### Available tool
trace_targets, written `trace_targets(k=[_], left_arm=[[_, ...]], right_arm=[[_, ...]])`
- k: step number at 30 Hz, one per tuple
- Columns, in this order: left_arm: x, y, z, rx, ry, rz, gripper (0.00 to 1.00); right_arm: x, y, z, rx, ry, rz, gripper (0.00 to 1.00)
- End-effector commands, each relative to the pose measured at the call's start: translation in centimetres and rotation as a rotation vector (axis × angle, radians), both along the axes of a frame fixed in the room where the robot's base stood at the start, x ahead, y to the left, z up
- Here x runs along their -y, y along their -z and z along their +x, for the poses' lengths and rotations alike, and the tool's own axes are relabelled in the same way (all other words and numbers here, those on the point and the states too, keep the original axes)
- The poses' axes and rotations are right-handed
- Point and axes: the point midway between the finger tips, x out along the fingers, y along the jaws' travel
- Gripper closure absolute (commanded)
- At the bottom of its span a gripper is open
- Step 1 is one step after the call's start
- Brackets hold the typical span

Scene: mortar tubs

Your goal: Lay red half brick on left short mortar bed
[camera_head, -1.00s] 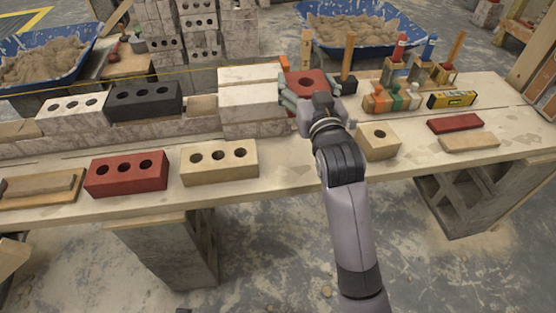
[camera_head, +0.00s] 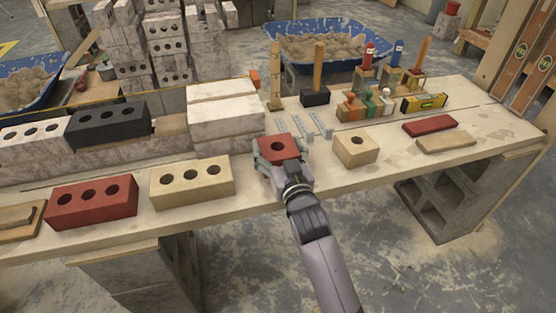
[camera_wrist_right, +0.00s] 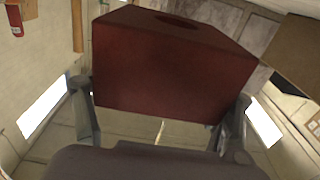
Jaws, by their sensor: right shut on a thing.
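The red half brick (camera_head: 279,147), with one round hole on top, is held in my right gripper (camera_head: 283,160) near the table's front edge. In the right wrist view the brick (camera_wrist_right: 165,70) sits between the two fingers (camera_wrist_right: 160,120), one on each side. A short tan mortar bed (camera_head: 172,127) shows on the low wall between the black brick (camera_head: 108,124) and the pale blocks (camera_head: 225,117). The wall's left end, beyond the white brick (camera_head: 35,133), is cut off by the picture edge. My left gripper is not in view.
A red three-hole brick (camera_head: 92,203) and a cream three-hole brick (camera_head: 192,182) lie left of my gripper. A cream half brick (camera_head: 356,148) lies close to its right. Tools (camera_head: 365,103) stand behind. Thin red (camera_head: 430,125) and tan slabs lie at right.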

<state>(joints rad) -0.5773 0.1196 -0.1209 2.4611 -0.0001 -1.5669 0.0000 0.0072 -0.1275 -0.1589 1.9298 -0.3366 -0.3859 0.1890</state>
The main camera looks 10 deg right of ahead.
Motion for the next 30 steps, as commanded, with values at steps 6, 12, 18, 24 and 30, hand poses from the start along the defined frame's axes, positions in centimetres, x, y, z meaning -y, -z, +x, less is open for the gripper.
trace_targets(k=[6,12,18,24,30], left_arm=[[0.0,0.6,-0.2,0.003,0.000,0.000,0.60],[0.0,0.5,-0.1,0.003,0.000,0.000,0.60],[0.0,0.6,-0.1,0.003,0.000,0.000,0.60],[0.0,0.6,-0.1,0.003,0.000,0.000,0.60],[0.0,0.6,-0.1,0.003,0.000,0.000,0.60]], right_arm=[[-0.1,2.8,0.0,0.004,-0.001,0.000,0.85],[0.0,3.0,0.0,0.007,-0.001,0.001,0.85],[0.0,3.3,0.0,0.006,-0.001,0.001,0.85],[0.0,3.7,0.0,-0.003,0.000,0.000,0.12],[0.0,3.7,0.0,-0.003,0.000,0.000,0.04]])
